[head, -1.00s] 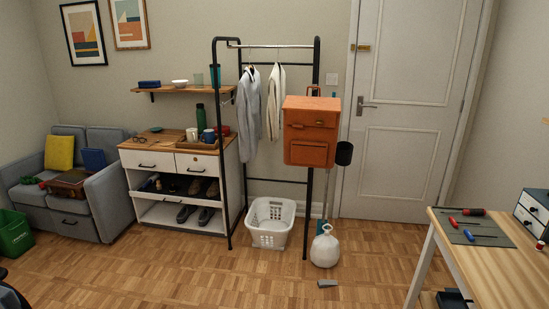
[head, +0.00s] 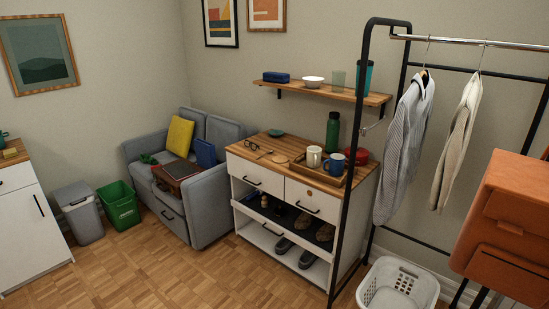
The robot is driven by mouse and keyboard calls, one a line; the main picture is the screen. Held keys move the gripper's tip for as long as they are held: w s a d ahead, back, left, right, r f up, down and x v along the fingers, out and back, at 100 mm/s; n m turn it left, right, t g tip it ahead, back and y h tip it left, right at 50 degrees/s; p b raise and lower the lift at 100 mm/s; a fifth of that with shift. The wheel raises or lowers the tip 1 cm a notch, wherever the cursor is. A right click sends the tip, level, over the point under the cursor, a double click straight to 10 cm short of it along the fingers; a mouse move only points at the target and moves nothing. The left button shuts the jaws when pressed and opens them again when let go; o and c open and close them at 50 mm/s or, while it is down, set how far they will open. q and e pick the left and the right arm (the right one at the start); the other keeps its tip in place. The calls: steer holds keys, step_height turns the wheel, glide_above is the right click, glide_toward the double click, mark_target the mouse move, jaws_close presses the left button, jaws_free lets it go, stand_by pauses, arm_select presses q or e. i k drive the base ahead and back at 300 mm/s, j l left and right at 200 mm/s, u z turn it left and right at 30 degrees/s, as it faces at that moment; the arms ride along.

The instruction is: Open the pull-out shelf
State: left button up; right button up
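A white cabinet with a wooden top (head: 285,165) stands at the middle of the head view. Neither of my grippers is in view.
A grey sofa (head: 197,180) stands left of the cabinet. A green bin (head: 120,206) and a grey bin (head: 79,213) stand further left. The clothes rack (head: 351,150) and a white basket (head: 397,287) are at the right. The wooden floor (head: 190,275) in front is clear.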

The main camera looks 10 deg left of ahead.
mark_target(307, 238)
steer(key=i+j+u, duration=0.15)
steer(key=i+u, duration=0.55)
steer(key=i+l+u, duration=0.15)
steer(key=i+u, duration=0.2)
steer(key=i, duration=0.15)
